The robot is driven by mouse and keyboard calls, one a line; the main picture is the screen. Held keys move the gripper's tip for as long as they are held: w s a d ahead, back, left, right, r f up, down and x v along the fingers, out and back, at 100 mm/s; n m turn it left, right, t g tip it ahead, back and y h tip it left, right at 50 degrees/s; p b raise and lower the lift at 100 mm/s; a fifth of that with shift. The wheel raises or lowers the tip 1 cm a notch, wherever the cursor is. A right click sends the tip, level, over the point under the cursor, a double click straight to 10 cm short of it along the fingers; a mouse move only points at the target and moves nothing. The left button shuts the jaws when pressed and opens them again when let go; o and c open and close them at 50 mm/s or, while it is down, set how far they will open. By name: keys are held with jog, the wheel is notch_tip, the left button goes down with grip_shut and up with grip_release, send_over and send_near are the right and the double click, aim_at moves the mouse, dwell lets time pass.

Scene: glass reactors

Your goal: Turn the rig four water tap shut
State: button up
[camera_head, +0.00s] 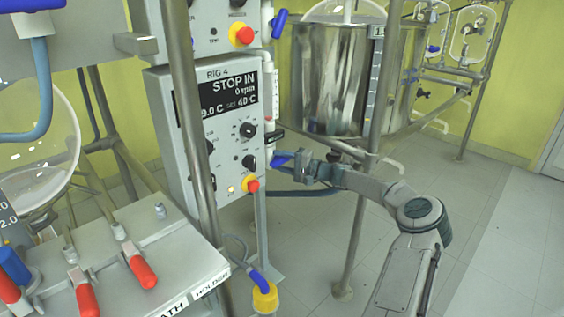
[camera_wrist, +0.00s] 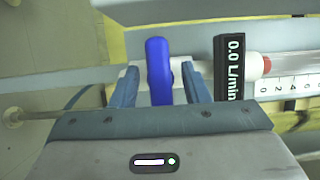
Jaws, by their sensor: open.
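The blue tap handle (camera_wrist: 158,72) stands between the two fingers of my gripper (camera_wrist: 160,80) in the wrist view. The fingers are open, with a gap visible on each side of the handle. The handle lies across the pale pipe behind it. Beside it, a black flow display (camera_wrist: 230,68) reads 0.0 L/min. In the head view, the handle (camera_head: 281,158) shows at the right side of the rig 4 control box (camera_head: 170,150), and my gripper (camera_head: 297,167) reaches it from the right, partly hiding it.
The rig 4 screen (camera_head: 218,97) reads STOP IN and 0 rpm. A red emergency button (camera_head: 252,184) sits close to my gripper. Another blue handle (camera_head: 279,23) is higher up. A steel vessel (camera_head: 330,80) and upright posts stand behind. Open floor lies to the right.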

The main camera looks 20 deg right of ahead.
jog(key=p+v, duration=0.2)
jog(key=v, duration=1.1)
jog(key=shift+s+d+p, duration=0.2)
jog(key=shift+d+p, duration=0.15)
